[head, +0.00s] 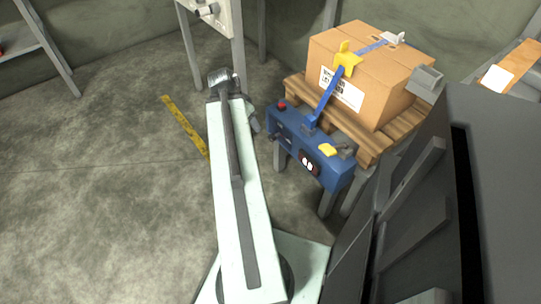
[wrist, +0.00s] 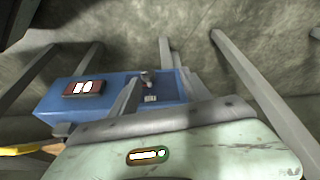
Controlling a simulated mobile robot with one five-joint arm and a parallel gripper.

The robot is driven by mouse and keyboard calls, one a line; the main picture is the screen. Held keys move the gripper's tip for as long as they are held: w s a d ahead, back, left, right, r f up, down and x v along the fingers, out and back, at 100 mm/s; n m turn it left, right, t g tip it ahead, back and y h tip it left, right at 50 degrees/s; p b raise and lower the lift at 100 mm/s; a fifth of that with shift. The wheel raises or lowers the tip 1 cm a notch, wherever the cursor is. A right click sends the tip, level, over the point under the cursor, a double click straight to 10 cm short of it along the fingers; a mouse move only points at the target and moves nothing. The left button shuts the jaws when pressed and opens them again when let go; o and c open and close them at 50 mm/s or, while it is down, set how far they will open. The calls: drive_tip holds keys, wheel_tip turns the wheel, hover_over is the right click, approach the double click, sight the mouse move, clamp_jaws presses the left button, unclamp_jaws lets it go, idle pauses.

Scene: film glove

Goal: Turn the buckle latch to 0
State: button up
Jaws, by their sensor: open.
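A yellow buckle-like piece (head: 347,60) sits on a blue strap (head: 326,97) over a cardboard box; I cannot tell its latch's angle. The strap runs down to a blue bench unit (head: 288,137), which has a red button, a small panel (head: 307,163) with white displays and another yellow piece (head: 327,149). In the wrist view the blue unit (wrist: 60,100) and its panel (wrist: 83,88) show, with a small grey knob (wrist: 147,79). My gripper (head: 253,118) is left of the blue unit, mostly hidden by my arm. It is open and appears apart from the unit.
The cardboard box (head: 370,70) stands on a wooden pallet (head: 340,119). A grey-white panel stand (head: 215,25) is behind my arm. A dark cabinet-like mass (head: 430,190) fills the right. Open floor (head: 90,190) lies to the left, with a yellow strip (head: 184,125).

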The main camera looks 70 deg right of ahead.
drive_tip(key=m+b, duration=0.1)
drive_tip(key=m, duration=0.1)
approach(271, 135)
wheel_tip(271, 135, down, 3)
drive_tip(key=b+x, duration=0.6)
drive_tip(key=b, duration=0.1)
drive_tip(key=shift+s+d+f, duration=0.2)
drive_tip(key=shift+d+f, duration=0.05)
drive_tip(key=shift+d, duration=0.2)
drive_tip(key=shift+s+d+f, duration=0.15)
drive_tip(key=shift+f, duration=0.1)
drive_tip(key=shift+r, duration=0.1)
drive_tip(key=shift+g, duration=0.3)
clamp_jaws()
